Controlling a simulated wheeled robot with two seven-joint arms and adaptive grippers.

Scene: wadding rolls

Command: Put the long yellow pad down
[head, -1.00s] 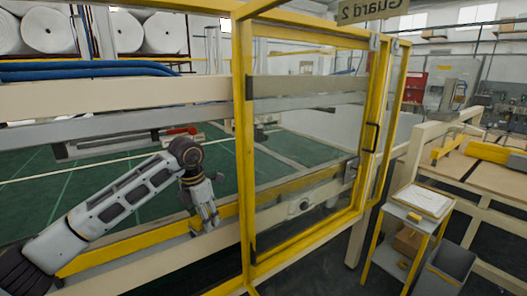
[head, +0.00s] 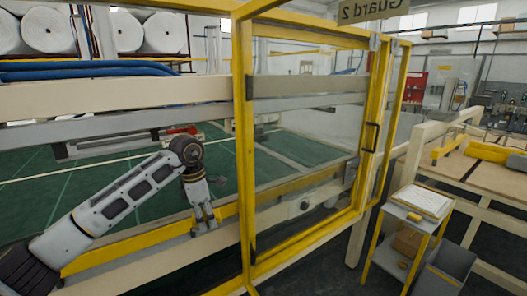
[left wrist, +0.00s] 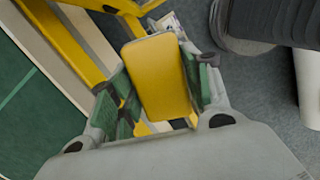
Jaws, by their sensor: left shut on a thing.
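My left gripper (head: 204,224) hangs downward over the beige and yellow rail at the front of the green table. The left wrist view shows it shut on a yellow pad (left wrist: 158,78) with rounded corners. The pad lies between the two green-lined fingers and extends out past them. In the head view I cannot pick the pad out from the yellow rail behind the gripper. Whether the pad touches anything below is unclear. My right gripper is not in view.
A yellow guard frame (head: 243,150) stands just right of my left gripper. The green table (head: 110,190) lies behind the rail. A small stand (head: 420,205) with papers is at the right. A beige bench holds a yellow block (head: 490,152).

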